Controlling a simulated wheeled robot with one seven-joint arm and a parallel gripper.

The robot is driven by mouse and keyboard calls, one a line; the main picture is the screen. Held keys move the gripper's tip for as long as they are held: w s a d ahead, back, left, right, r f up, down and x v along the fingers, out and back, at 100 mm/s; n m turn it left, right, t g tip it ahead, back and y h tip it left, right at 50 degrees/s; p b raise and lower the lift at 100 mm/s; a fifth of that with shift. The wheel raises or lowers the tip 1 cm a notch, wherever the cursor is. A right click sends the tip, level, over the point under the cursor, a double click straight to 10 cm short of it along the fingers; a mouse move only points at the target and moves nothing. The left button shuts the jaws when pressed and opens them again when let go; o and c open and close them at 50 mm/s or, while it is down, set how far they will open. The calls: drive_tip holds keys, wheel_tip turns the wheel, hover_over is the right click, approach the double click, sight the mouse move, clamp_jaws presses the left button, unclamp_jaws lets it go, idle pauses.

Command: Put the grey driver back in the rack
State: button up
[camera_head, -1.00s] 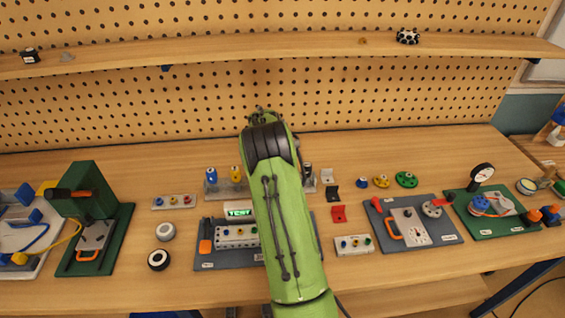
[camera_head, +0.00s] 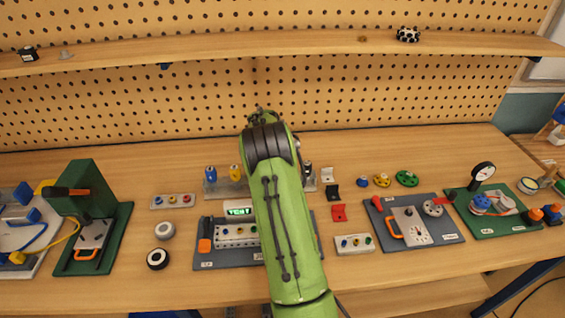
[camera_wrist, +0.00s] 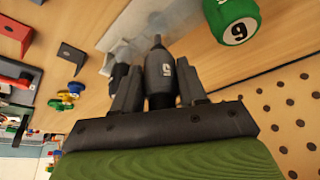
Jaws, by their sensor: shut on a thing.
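My gripper (camera_wrist: 160,92) is shut on the grey driver (camera_wrist: 160,72), a dark grey handle marked with a number, seen between the fingers in the wrist view. Its narrow end points at the light grey rack (camera_wrist: 150,22); I cannot tell whether it is seated in a hole. A green driver (camera_wrist: 232,18) marked 9 is close by on the right. A dark handle (camera_wrist: 117,72) shows just left of the fingers. In the head view my arm hides the gripper and the middle of the rack (camera_head: 222,190); blue (camera_head: 210,174) and yellow (camera_head: 235,173) drivers stand at its left end.
The test board (camera_head: 228,262) lies in front of the rack. Black (camera_head: 331,190) and red (camera_head: 338,213) brackets lie to its right, near coloured wheels (camera_head: 381,181). The pegboard (camera_head: 200,105) rises behind. Bare table lies behind the rack on both sides.

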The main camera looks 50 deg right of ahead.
drive_tip(key=shift+f+b, duration=1.3)
drive_tip(key=shift+f, duration=0.05)
idle(1.0)
drive_tip(key=shift+s+a+f, duration=0.1)
drive_tip(key=shift+f, duration=0.15)
idle(0.5)
drive_tip(key=o, duration=0.9)
drive_tip(key=shift+c, duration=0.2)
drive_tip(key=shift+r, duration=0.15)
drive_tip(key=shift+r+p, duration=1.8)
drive_tip(key=shift+r, duration=1)
drive_tip(key=o, duration=0.6)
drive_tip(key=shift+f, duration=0.1)
drive_tip(key=shift+c, duration=0.2)
